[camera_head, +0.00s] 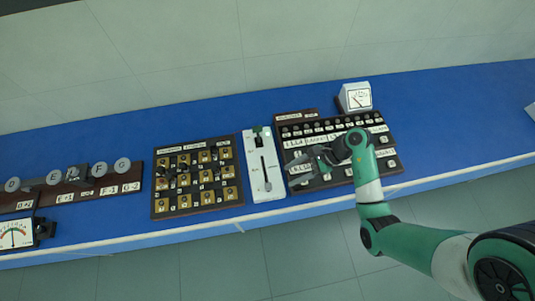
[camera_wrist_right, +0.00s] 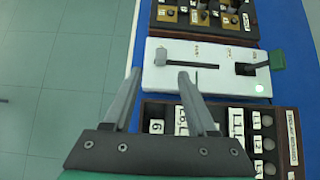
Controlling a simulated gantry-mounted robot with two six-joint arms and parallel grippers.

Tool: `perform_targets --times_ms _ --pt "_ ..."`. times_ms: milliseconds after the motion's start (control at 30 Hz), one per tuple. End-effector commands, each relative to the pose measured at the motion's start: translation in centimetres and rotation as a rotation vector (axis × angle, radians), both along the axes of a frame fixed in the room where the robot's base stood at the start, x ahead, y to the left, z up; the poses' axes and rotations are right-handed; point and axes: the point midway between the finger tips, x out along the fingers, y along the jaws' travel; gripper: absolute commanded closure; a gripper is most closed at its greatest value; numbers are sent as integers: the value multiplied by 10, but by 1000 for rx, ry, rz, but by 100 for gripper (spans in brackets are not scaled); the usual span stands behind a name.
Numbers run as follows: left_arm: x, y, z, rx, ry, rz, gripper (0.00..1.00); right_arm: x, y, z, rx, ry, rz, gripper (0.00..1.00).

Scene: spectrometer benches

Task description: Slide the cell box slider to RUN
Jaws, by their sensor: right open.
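The white cell box (camera_head: 252,166) lies on the blue bench in the head view, with a dark slot along it. A grey slider knob (camera_head: 268,186) sits at the slot's near end; the wrist view shows the knob (camera_wrist_right: 161,57) too. A green-tipped lever (camera_head: 257,129) is at the box's far end. The box's labels are too small to read. My right gripper (camera_head: 296,169) is open and empty, just right of the box. In the wrist view its fingertips (camera_wrist_right: 159,75) point towards the knob, roughly one on each side; contact cannot be told. My left gripper is not in view.
A dark panel with brass squares and small knobs (camera_head: 195,175) stands left of the box. The bench's front edge is close.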

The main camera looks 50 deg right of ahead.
Motion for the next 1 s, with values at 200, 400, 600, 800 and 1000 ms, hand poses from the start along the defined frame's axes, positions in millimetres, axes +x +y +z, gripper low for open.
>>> perform_targets --times_ms 200,400,600,800,1000 --pt "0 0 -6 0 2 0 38 7 7 -12 0 -2 3 43" --pt "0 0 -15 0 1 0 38 26 30 -43 0 -1 5 43" --pt "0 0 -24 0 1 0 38 46 52 -72 -1 -2 5 43" --pt "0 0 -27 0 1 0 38 55 62 -83 -2 -3 2 43" --pt "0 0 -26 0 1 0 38 56 62 -83 -3 -4 1 43"
